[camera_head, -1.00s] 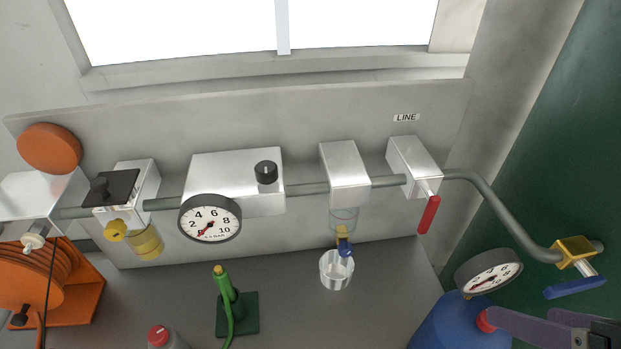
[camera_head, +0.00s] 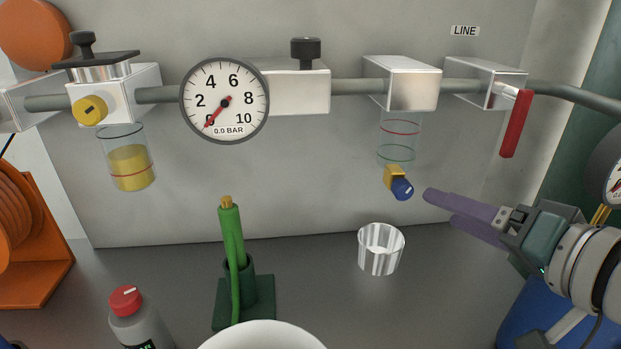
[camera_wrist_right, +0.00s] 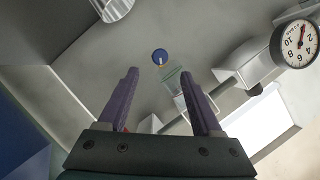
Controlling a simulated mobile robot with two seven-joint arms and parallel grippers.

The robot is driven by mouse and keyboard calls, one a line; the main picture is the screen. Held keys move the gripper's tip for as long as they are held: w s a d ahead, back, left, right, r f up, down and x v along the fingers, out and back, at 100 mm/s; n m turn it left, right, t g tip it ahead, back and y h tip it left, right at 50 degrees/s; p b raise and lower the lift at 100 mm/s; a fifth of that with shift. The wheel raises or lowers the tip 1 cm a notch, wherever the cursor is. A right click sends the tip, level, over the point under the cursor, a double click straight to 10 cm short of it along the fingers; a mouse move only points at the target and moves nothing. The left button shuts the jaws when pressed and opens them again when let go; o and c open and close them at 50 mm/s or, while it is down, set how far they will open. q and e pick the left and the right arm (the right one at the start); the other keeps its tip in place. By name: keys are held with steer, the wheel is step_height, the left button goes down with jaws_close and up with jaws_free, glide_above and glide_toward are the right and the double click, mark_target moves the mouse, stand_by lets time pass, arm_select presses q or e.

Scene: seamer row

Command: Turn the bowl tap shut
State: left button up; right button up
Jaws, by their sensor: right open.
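The bowl tap is a blue knob (camera_head: 402,189) on a brass fitting (camera_head: 394,174) under a clear bowl (camera_head: 397,145), which looks empty. The bowl hangs below a silver block (camera_head: 402,83) on the pipe. The knob has a pale mark. My right gripper (camera_head: 440,206) is open and empty, just right of the knob and apart from it in the head view. In the right wrist view the knob (camera_wrist_right: 159,57) shows beyond the gap between the purple fingers (camera_wrist_right: 158,76). My left gripper is not in view.
A red lever (camera_head: 516,123) hangs from the LINE valve to the right. The gauge (camera_head: 225,101) reads 0.0 bar. A green hose tool (camera_head: 232,250) stands to the left.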

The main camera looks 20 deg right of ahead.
mark_target(406, 193)
steer(key=b+x, duration=0.1)
steer(key=x, duration=0.8)
steer(key=shift+d, duration=0.1)
jaws_close()
stand_by(0.4)
